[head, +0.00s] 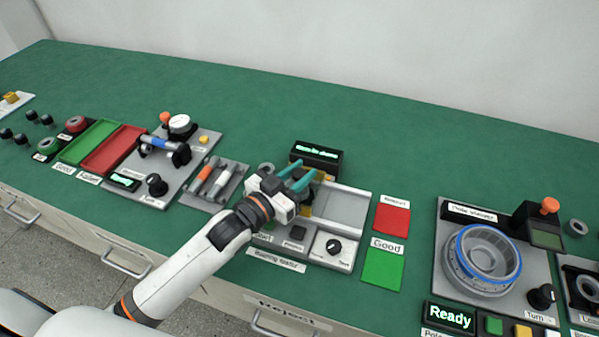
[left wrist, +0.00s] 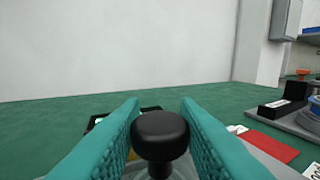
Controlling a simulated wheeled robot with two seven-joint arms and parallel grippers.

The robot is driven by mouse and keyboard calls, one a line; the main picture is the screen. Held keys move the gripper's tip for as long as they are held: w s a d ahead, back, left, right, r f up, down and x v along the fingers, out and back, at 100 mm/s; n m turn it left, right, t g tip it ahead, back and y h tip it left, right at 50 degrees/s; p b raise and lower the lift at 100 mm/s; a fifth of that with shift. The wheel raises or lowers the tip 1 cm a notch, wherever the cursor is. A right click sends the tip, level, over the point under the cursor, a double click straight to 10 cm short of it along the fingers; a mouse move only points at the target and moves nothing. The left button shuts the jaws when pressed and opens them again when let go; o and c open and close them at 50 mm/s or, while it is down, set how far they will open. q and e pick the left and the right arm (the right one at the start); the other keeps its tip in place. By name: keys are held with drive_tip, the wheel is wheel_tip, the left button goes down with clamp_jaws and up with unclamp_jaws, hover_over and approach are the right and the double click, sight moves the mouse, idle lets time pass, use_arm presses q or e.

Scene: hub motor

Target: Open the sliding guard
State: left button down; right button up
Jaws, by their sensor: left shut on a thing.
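The bearing tester is a grey station in the middle of the head view, with a pale sliding section (head: 343,208) on its right. My left gripper (head: 302,178) is over the left part of this station, its teal fingers pointing away from me. In the left wrist view, the fingers (left wrist: 160,108) are shut on a black knob (left wrist: 160,130) with a short stem, which I take as the guard's handle. The gripper hides the knob in the head view. Most of the guard is hidden, so I cannot tell how far it is open. My right gripper is not in view.
A lit display (head: 315,155) stands behind the gripper. A dark dial (head: 333,247) is at the station's front. Red (head: 392,219) and green (head: 382,267) pads lie to its right. A tool holder (head: 213,184) stands close on the left. The green bench behind is clear.

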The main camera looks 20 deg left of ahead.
use_arm(q)
drive_tip(key=d+p, duration=0.1)
drive_tip(key=d, duration=0.7)
drive_tip(key=shift+s+d+p, duration=0.15)
drive_tip(key=shift+d+p, duration=0.2)
drive_tip(key=shift+p, duration=0.05)
drive_tip(key=c, duration=1.1)
unclamp_jaws()
drive_tip(key=shift+c, duration=0.2)
drive_tip(key=shift+s+a, duration=0.1)
drive_tip(key=b+v, duration=0.1)
drive_tip(key=v, duration=0.9)
drive_tip(key=shift+s+a+f, duration=0.1)
drive_tip(key=shift+s, duration=0.05)
drive_tip(key=shift+s+a, duration=0.3)
drive_tip(key=shift+s, duration=0.35)
